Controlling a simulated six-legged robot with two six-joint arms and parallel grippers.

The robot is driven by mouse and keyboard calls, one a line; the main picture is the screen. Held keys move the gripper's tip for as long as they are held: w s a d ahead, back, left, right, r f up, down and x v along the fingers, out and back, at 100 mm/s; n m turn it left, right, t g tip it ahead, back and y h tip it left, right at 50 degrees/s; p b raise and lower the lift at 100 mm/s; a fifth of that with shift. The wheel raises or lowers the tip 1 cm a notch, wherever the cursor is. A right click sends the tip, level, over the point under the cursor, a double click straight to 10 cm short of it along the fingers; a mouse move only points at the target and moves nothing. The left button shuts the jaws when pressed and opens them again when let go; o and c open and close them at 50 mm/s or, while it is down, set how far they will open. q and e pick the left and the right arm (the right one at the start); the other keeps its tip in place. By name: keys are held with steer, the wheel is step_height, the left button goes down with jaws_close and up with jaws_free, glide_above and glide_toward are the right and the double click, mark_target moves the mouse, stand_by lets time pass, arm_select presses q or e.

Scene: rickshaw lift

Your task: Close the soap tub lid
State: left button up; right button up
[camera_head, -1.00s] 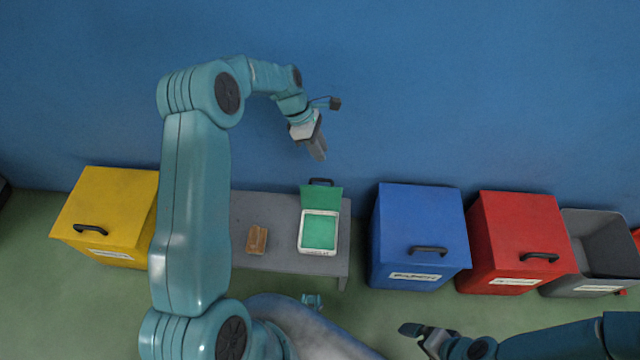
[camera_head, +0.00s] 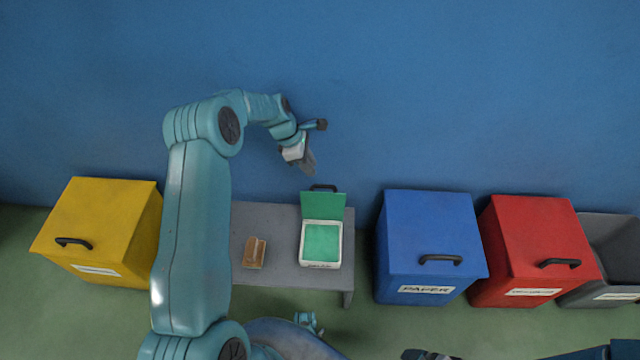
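The soap tub (camera_head: 303,257) is a small white box with a green inside, standing on a grey table. Its green lid (camera_head: 322,205) stands up open at the back edge, with a black handle (camera_head: 323,187) on top. My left gripper (camera_head: 309,168) hangs above and just behind the lid, pointing down, apart from it. Its fingers look close together, but I cannot tell whether they are shut. My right gripper (camera_head: 425,354) is only partly in view at the bottom edge, far from the tub.
A brown block (camera_head: 254,253) lies left of the tub on the table (camera_head: 284,273). A yellow bin (camera_head: 100,225) stands left. A blue bin (camera_head: 428,235), a red bin (camera_head: 535,245) and an open grey bin (camera_head: 612,250) stand right. A blue wall is behind.

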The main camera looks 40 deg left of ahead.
mark_target(320, 185)
arm_select(q)
steer(key=b+x, duration=0.2)
steer(key=x, duration=0.6)
steer(key=shift+w+f, duration=0.1)
steer(key=shift+f, duration=0.2)
jaws_close()
